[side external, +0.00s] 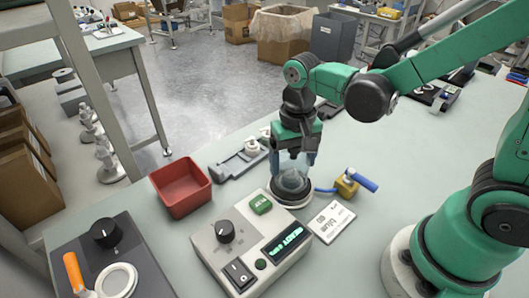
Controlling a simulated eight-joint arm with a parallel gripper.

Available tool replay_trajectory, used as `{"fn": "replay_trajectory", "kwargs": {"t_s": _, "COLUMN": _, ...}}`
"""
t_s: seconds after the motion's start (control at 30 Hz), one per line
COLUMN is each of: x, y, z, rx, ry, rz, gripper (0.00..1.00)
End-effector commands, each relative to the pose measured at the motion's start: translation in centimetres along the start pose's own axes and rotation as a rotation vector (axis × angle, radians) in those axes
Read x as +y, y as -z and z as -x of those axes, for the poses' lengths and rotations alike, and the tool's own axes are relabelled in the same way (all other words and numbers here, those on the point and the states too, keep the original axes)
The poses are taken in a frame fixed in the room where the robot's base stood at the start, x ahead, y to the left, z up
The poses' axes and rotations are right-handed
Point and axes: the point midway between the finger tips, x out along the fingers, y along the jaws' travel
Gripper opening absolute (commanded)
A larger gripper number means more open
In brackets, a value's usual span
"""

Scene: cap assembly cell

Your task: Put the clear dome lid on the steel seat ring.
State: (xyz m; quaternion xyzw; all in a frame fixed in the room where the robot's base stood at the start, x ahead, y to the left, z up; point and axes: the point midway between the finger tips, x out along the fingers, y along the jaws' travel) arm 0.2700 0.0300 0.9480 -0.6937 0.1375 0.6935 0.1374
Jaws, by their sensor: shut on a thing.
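The clear dome lid (291,182) is in the middle of the side external view, between the fingers of my gripper (293,165). My gripper points down and is shut on the lid. The steel seat ring (291,196) is directly below, a round dark base with a lighter rim on the table. The lid looks low over the ring or on it; I cannot tell whether they touch. The lid's lower edge and the ring's inside are hard to make out.
A control box (250,245) with a knob and lit display stands in front. A red bin (181,187) is at left, with a grey fixture (240,160) behind. A brass valve with a blue handle (347,184) and a white label card (331,221) lie close at right.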

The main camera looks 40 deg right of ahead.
Motion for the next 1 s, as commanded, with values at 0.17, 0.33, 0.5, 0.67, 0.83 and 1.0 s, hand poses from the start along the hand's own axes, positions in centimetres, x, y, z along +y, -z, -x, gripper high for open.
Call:
{"fn": "replay_trajectory", "kwargs": {"t_s": 0.17, "x": 0.0, "y": 0.0, "z": 0.0, "rx": 0.0, "ry": 0.0, "rz": 0.0, "gripper": 0.27}}
{"fn": "replay_trajectory", "kwargs": {"t_s": 0.33, "x": 0.0, "y": 0.0, "z": 0.0, "rx": 0.0, "ry": 0.0, "rz": 0.0, "gripper": 0.27}}
{"fn": "replay_trajectory", "kwargs": {"t_s": 0.5, "x": 0.0, "y": 0.0, "z": -0.07, "rx": 0.0, "ry": 0.0, "rz": 0.0, "gripper": 0.27}}
{"fn": "replay_trajectory", "kwargs": {"t_s": 0.67, "x": 0.0, "y": 0.0, "z": -0.24, "rx": 0.0, "ry": 0.0, "rz": 0.0, "gripper": 0.27}}
{"fn": "replay_trajectory", "kwargs": {"t_s": 0.83, "x": 0.0, "y": 0.0, "z": -0.44, "rx": 0.0, "ry": 0.0, "rz": 0.0, "gripper": 0.27}}
{"fn": "replay_trajectory", "kwargs": {"t_s": 1.0, "x": 0.0, "y": 0.0, "z": -0.49, "rx": 0.0, "ry": 0.0, "rz": 0.0, "gripper": 0.82}}
